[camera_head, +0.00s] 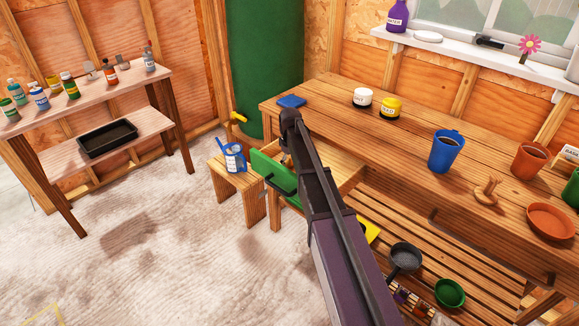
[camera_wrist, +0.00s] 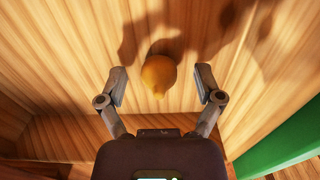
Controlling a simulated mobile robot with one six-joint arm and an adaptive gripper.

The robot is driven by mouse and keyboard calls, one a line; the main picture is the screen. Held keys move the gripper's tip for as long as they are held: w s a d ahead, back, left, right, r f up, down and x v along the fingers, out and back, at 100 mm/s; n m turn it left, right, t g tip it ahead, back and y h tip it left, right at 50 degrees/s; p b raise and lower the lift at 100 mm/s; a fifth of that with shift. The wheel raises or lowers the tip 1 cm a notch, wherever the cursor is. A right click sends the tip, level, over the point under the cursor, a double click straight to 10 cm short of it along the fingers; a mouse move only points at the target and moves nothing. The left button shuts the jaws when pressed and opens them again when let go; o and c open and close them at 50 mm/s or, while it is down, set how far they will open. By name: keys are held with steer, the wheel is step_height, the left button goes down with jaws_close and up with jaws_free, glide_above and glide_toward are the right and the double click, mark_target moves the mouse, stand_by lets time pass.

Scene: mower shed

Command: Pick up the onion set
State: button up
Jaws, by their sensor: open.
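In the wrist view the onion set (camera_wrist: 158,74) is a small orange-brown bulb with a pointed tip, lying on a pale wooden surface. My gripper (camera_wrist: 161,84) is open, with one finger to the left of the bulb and one to the right. Clear gaps show on both sides and neither finger touches it. In the head view my arm reaches over an open drawer (camera_head: 345,160) with a green front (camera_head: 272,172) under the workbench. The onion set is hidden there, and my gripper is mostly hidden by my arm.
A stool (camera_head: 221,178) with a blue-and-white can (camera_head: 234,158) stands left of the drawer. Drawer walls border the bulb's space.

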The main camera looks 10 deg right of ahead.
mark_target(290, 159)
stand_by(0.4)
steer(key=c, duration=0.9)
steer(key=shift+r, duration=0.2)
step_height(290, 159, up, 10)
steer(key=p, duration=1)
steer(key=shift+f, duration=0.2)
steer(key=shift+r, duration=0.1)
step_height(290, 159, up, 22)
steer(key=p, duration=2.2)
steer(key=shift+w+r+p, duration=0.1)
steer(key=shift+r+p, duration=0.15)
steer(key=shift+p, duration=0.15)
